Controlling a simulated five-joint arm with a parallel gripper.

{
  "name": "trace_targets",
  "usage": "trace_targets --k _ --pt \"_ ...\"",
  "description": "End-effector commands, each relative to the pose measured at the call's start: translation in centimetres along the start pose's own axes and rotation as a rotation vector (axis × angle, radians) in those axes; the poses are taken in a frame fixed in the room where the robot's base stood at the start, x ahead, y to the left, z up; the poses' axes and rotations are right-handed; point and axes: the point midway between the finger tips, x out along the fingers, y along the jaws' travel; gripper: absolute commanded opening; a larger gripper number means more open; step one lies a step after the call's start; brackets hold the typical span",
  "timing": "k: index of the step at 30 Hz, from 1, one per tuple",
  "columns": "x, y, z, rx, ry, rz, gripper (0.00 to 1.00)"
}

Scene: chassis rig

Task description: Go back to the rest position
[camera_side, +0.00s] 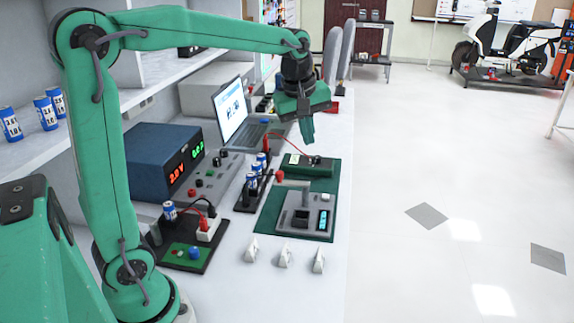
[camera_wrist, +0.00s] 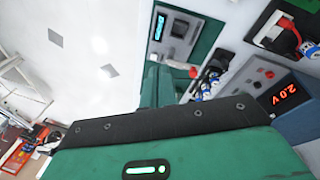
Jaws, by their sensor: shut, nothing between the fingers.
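My gripper (camera_side: 308,138) hangs from my raised green arm, over the bench and near the green box (camera_side: 312,165). Its green fingers point down and are shut, with nothing seen between them. In the wrist view, my gripper (camera_wrist: 160,90) shows as green fingers beyond a dark plate with bolts. The fingertips look clear of the things below.
On the bench are a blue power supply (camera_side: 165,165), an open laptop (camera_side: 232,115), a grey tester (camera_side: 303,212) on a green mat, a battery holder (camera_side: 253,188) and a black board (camera_side: 185,250) with wires. Several white clips stand in front. Floor space at right is open.

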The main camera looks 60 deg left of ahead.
Motion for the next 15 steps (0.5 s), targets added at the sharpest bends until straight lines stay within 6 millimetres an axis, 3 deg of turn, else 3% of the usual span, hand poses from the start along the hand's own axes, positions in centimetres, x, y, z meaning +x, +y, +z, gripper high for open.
trace_targets --k 6,15 --pt "-2.0 -3.4 2.8 0.259 0.024 0.051 0.00" --pt "-3.2 -8.4 6.3 0.613 0.071 0.110 0.00"
